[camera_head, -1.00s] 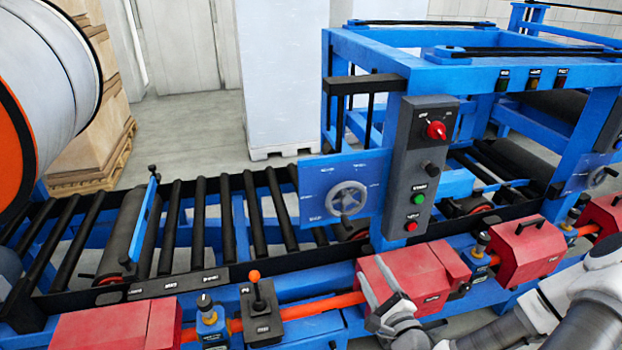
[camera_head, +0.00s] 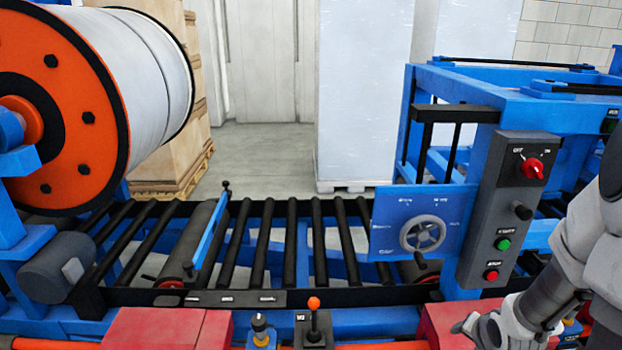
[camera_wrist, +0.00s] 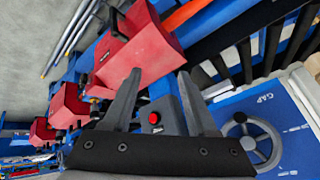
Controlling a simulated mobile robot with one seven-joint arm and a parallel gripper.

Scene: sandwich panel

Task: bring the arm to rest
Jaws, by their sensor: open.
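My gripper (camera_wrist: 160,103) is open and empty in the wrist view, its two grey fingers spread apart. Behind the fingers lie a red box-shaped cover (camera_wrist: 138,48) and a grey panel with a red button (camera_wrist: 154,118). In the head view my arm comes in from the right edge, and the gripper end (camera_head: 468,327) is low at the lower right, in front of a red cover (camera_head: 445,315). The fingers are small and partly cut off there.
A grey control box (camera_head: 508,210) with a red switch stands close to my arm. A handwheel (camera_head: 423,234) on a blue plate is left of it. The roller conveyor (camera_head: 290,240) runs across. A black joystick (camera_head: 314,322) with an orange knob stands at the front. A large orange-flanged reel (camera_head: 60,110) is at left.

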